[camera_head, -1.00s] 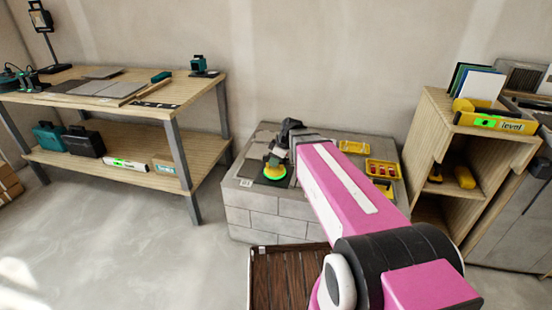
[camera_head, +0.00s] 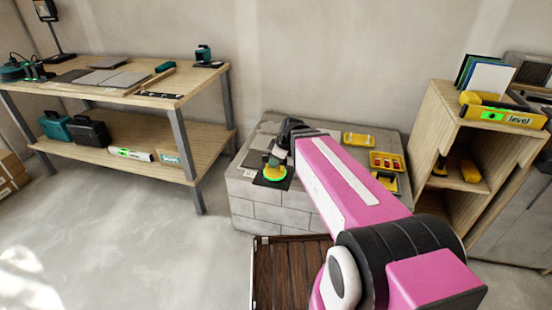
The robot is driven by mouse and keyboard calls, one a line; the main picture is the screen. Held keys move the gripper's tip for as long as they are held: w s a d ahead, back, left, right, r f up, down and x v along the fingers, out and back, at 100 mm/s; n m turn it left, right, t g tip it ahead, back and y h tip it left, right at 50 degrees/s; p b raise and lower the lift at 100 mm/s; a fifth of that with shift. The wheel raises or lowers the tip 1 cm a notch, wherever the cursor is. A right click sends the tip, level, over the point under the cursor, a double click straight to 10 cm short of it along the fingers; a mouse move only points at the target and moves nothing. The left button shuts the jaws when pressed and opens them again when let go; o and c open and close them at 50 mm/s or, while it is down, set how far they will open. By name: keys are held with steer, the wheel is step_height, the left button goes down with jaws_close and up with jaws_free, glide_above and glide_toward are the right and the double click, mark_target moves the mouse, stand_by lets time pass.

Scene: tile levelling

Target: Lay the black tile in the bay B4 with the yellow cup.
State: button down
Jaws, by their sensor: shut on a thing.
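A black tile (camera_head: 272,183) lies at the front left of the grey block platform (camera_head: 265,218), close to a small white label. The yellow cup (camera_head: 272,173), with a bright green ring, is on top of the tile. My gripper (camera_head: 277,158) is above the cup and shut on it. My pink arm reaches in from the lower right and hides the middle of the platform. The picture is too small to tell whether the tile is flat in its bay, and the bay's name cannot be read.
Yellow trays (camera_head: 387,162) stand at the platform's back right. A wooden shelf (camera_head: 445,120) with a level on top is at right. A workbench (camera_head: 140,88) with grey tiles is at left. A brown slatted crate (camera_head: 285,270) is in front. The floor at left is clear.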

steer(key=shift+s+a, duration=0.3)
steer(key=shift+s, duration=0.7)
steer(key=shift+s+a, duration=0.35)
steer(key=shift+s, duration=0.65)
steer(key=shift+s+a, duration=0.3)
steer(key=shift+s, duration=0.7)
